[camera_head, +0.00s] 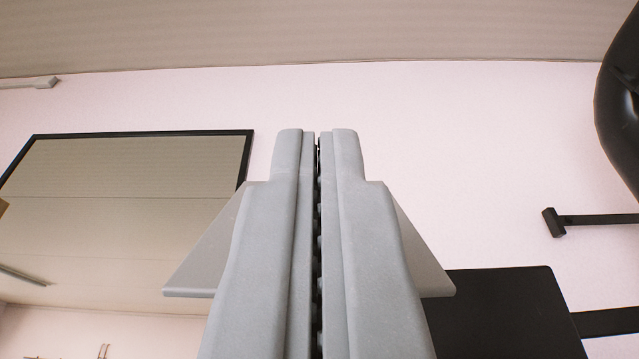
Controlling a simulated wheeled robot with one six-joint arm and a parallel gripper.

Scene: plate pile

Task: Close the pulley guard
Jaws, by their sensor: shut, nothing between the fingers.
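My gripper (317,140) fills the middle of the view and points away from the camera. Its two grey fingers are pressed together with only a thin dark line between them, and nothing is held. I cannot make out a pulley guard in this view. The fingers and the grey plates beside them hide part of the wall behind. No object touches the fingertips.
A black-framed mirror (130,165) is on the pale pink wall (420,130) at left. At right are a rounded black object (618,100), a black bar (595,219) and a flat black panel (510,310). The wall beyond the fingertips looks clear.

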